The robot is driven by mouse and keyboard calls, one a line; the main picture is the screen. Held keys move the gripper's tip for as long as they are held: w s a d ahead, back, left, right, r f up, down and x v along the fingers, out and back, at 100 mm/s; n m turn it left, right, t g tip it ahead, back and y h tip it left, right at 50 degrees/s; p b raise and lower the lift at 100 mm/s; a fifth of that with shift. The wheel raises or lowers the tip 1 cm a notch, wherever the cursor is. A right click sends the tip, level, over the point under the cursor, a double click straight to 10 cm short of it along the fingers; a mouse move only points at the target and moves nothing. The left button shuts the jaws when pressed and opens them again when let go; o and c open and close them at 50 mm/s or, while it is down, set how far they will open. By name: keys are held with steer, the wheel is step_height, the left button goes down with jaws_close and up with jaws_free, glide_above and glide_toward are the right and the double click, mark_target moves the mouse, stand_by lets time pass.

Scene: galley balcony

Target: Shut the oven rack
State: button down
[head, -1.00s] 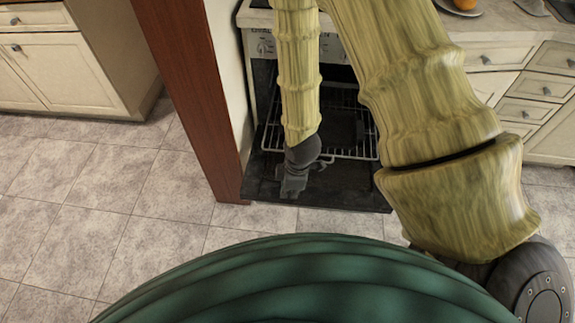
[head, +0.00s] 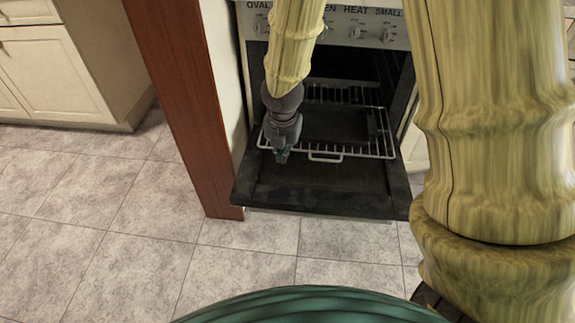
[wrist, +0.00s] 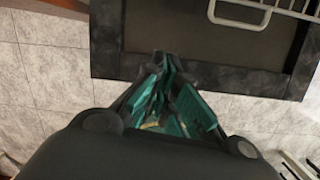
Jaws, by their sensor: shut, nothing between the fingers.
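The oven rack (head: 350,151) is a wire grid pulled partly out of the oven, above the dark open oven door (head: 320,190). Its front bar has a small handle loop in the middle. A dark flat pan-like piece shows at the rack. My gripper (head: 282,157) is shut and empty, pointing down at the left part of the rack's front edge; I cannot tell if it touches. In the wrist view, my gripper (wrist: 162,58) has its green fingers together over the edge of the door, and the rack's handle (wrist: 240,12) is at the upper right, apart from the fingers.
The oven's knob panel (head: 365,28) is above the opening. A reddish-brown post (head: 185,110) stands close on the left. White cabinets (head: 75,75) are at the far left. The tiled floor (head: 130,215) before the oven is clear.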

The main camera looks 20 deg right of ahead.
steer(key=w+f+b, duration=0.1)
steer(key=f+b, duration=0.1)
steer(key=f, duration=0.1)
steer(key=w+d+f+n+b, duration=0.1)
steer(key=f+b, duration=0.2)
steer(key=w+d+f+n+b, duration=0.1)
steer(key=f+b, duration=0.1)
steer(key=f, duration=0.1)
steer(key=shift+w+d+f+h, duration=0.15)
steer(key=shift+w+f+h, duration=0.05)
steer(key=shift+h, duration=0.1)
steer(key=shift+w+d+b, duration=0.7)
steer(key=shift+w, duration=0.35)
steer(key=shift+w+d, duration=0.35)
steer(key=shift+w, duration=0.3)
steer(key=shift+w+r, duration=0.1)
